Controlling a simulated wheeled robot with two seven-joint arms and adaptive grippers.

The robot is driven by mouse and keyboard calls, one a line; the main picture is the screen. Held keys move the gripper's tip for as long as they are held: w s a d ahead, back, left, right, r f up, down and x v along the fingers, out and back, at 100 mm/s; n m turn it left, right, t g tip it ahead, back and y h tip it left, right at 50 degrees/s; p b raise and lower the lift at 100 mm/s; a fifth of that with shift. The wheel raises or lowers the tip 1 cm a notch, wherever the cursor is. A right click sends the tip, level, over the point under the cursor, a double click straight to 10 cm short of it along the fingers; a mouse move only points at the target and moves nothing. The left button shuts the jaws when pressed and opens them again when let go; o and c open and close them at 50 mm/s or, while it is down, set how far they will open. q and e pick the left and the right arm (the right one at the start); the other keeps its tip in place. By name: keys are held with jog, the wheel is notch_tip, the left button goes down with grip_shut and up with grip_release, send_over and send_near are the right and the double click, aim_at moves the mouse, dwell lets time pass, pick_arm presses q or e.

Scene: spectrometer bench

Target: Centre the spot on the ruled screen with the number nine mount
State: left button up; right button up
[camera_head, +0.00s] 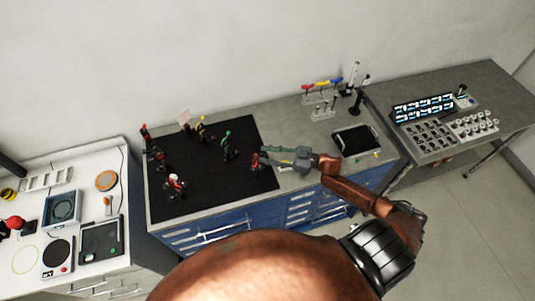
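The black breadboard (215,185) carries several small optical mounts. A pale upright panel (185,117), possibly the ruled screen, stands at its back edge; no ruling or spot can be made out. A red and black mount (257,163) stands near the right edge. My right gripper (268,155) reaches in from the right with its fingertips at this mount; contact and finger opening are too small to tell. Other mounts are one with a green top (227,146), one with a yellow top (203,131) and a red and white one (175,183). No number is readable. My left gripper is out of view.
A black tray (345,150) and a rack with coloured handles (320,90) sit right of the breadboard. A dark stand (357,100) rises behind. A white bench (30,280) with instruments is at left, a grey table (490,85) at right.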

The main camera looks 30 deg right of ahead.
grip_shut()
dwell(0.3)
dwell(0.4)
jog(key=shift+f+n+b, duration=0.1)
jog(key=shift+n+b, duration=4.6)
jog(key=shift+n, duration=2.3)
